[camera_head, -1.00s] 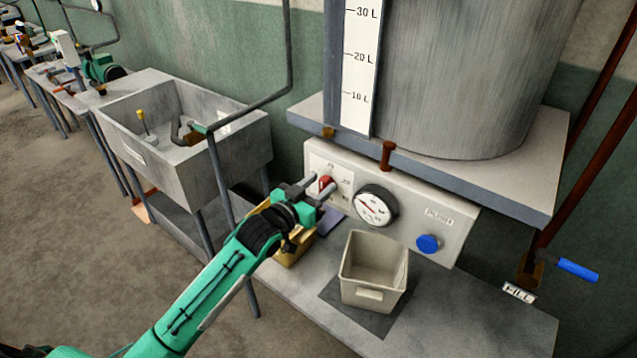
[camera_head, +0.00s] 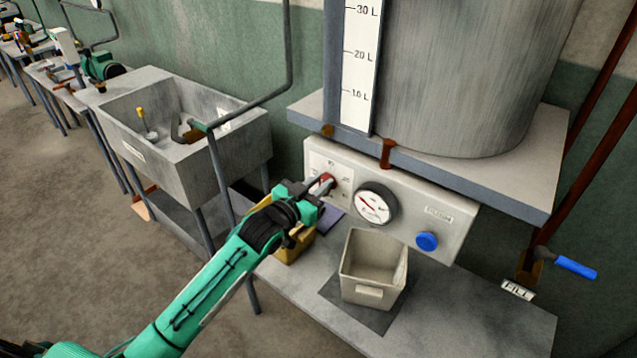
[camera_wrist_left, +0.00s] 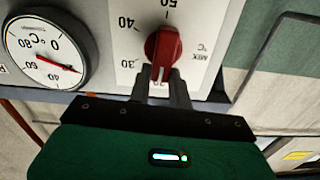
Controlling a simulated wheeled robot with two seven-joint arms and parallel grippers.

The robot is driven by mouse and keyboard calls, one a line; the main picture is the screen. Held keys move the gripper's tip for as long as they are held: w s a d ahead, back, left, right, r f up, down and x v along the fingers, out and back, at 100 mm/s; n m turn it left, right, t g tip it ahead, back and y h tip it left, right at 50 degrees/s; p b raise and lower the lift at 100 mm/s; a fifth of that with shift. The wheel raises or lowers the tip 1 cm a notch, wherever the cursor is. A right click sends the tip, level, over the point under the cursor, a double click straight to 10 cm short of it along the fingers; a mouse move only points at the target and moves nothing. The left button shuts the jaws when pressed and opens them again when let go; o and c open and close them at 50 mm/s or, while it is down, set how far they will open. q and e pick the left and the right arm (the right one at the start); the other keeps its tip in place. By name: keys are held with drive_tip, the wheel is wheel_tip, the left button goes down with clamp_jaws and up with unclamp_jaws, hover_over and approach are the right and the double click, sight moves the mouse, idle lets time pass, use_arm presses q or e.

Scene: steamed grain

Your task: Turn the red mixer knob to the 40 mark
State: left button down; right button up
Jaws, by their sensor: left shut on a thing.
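The red mixer knob (camera_head: 327,182) is on the pale control panel, left of the round gauge. In the left wrist view the red knob (camera_wrist_left: 163,46) sits on a dial with 30, 40 and 50 marks and the word MIX. My left gripper (camera_head: 320,188) is at the knob, its grey fingers shut on the knob's near end; the fingers also show in the wrist view (camera_wrist_left: 161,78). A white line on the knob shows between the fingers, on the side away from the 50 mark. The fingertips hide part of the knob. My right gripper is out of view.
A round gauge (camera_head: 375,204) and blue push button (camera_head: 428,241) are to the right on the panel. An open bin (camera_head: 361,292) stands on the bench below. A yellow container (camera_head: 296,246) is under my left wrist. A large tank (camera_head: 455,70) stands above.

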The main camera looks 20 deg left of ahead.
sight(335, 189)
use_arm(q)
drive_tip(key=m, duration=0.3)
drive_tip(key=d+m+p, duration=0.1)
drive_tip(key=m, duration=0.3)
drive_tip(key=f+m, duration=0.1)
drive_tip(key=m, duration=0.3)
drive_tip(key=shift+s+d+p, duration=0.3)
drive_tip(key=shift+d+p, duration=0.05)
drive_tip(key=m, duration=0.4)
drive_tip(key=shift+d+f, duration=0.1)
drive_tip(key=shift+f, duration=0.3)
drive_tip(key=m, duration=0.3)
drive_tip(key=shift+f+m, duration=0.35)
drive_tip(key=shift+m, duration=0.05)
drive_tip(key=shift+f+m+p, duration=0.2)
drive_tip(key=shift+m, duration=0.8)
drive_tip(key=shift+f+m+p, duration=0.2)
drive_tip(key=shift+m, duration=0.8)
drive_tip(key=shift+f, duration=0.1)
